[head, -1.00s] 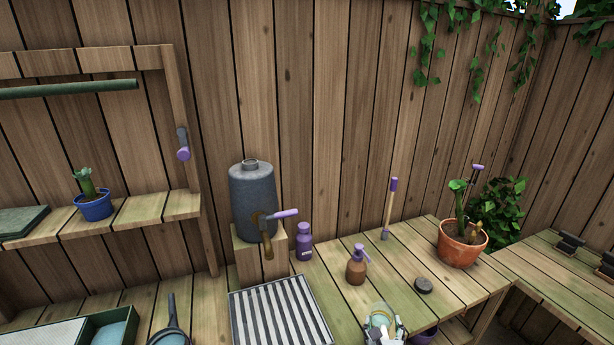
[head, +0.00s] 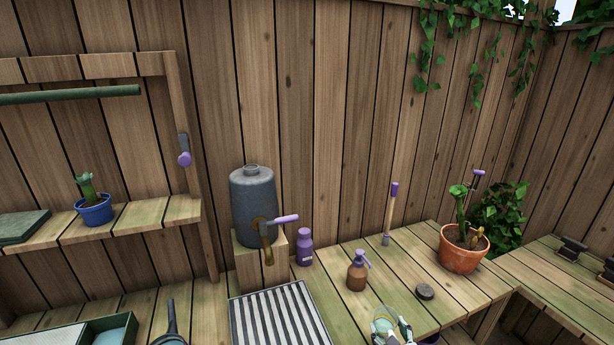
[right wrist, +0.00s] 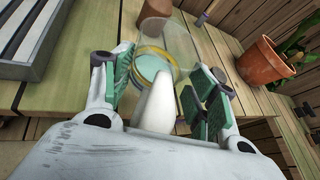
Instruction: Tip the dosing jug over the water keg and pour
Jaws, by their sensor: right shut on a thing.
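The water keg (head: 253,190) is a grey-blue drum with a short neck on top. It stands on a wooden block, with a brass tap (head: 267,240) and purple lever on its front. The dosing jug (head: 383,324) is clear, at the bottom edge of the head view and partly cut off. In the right wrist view the jug (right wrist: 165,55) shows a yellow band and a pale handle. My right gripper (head: 405,332) is shut on the jug, its green pads (right wrist: 160,90) on either side of the handle. The jug is well right of the keg and nearer me. My left gripper is not in view.
A slatted tray (head: 278,315) lies in front of the keg. A purple bottle (head: 304,247) stands right of the keg, and a brown pump bottle (head: 357,272) stands behind the jug.

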